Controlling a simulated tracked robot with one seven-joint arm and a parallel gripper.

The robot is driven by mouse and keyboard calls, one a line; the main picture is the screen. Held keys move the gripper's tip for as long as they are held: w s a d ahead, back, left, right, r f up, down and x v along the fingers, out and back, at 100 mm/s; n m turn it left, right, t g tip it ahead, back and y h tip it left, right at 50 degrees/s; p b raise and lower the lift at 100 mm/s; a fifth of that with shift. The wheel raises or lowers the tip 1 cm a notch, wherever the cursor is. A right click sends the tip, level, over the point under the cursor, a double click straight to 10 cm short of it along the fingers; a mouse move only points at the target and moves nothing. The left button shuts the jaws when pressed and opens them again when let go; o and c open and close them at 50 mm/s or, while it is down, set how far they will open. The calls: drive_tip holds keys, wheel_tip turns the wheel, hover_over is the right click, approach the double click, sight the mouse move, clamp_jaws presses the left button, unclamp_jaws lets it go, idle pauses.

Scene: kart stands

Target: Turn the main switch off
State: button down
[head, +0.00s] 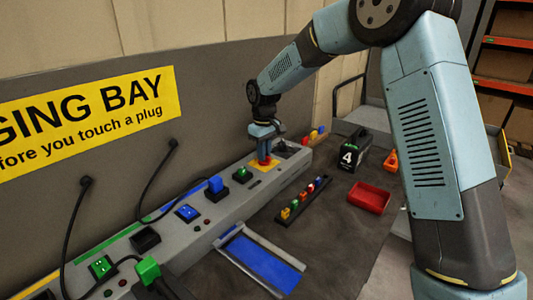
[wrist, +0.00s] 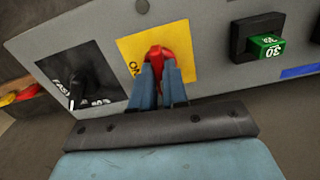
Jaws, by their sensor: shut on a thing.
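The main switch is a red knob (wrist: 160,55) on a yellow plate (wrist: 187,35) set in the grey panel; "ON" is lettered on the plate beside the knob. My gripper (wrist: 163,72) is shut on the red knob, with a blue finger at each side of it. In the head view my gripper (head: 264,148) points down at the yellow plate (head: 264,164), near the far end of the long grey console (head: 222,197). The fingers hide part of the knob, and its exact angle is hard to tell.
A black dial plate (wrist: 80,80) sits beside the yellow plate, and a green block marked 30 (wrist: 265,47) on the other side. In the head view, a rack of small coloured pieces (head: 303,199), a red tray (head: 369,197) and a black box marked 4 (head: 352,154) stand right of the console.

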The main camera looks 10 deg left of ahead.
drive_tip(key=shift+s+f+n, duration=0.15)
drive_tip(key=shift+s+n, duration=0.05)
drive_tip(key=shift+n, duration=0.5)
drive_tip(key=c, duration=1.1)
unclamp_jaws()
drive_tip(key=shift+w, duration=0.1)
drive_tip(key=shift+c, duration=0.2)
drive_tip(key=shift+r, duration=0.2)
wheel_tip(320, 180, up, 14)
drive_tip(key=shift+f, duration=0.25)
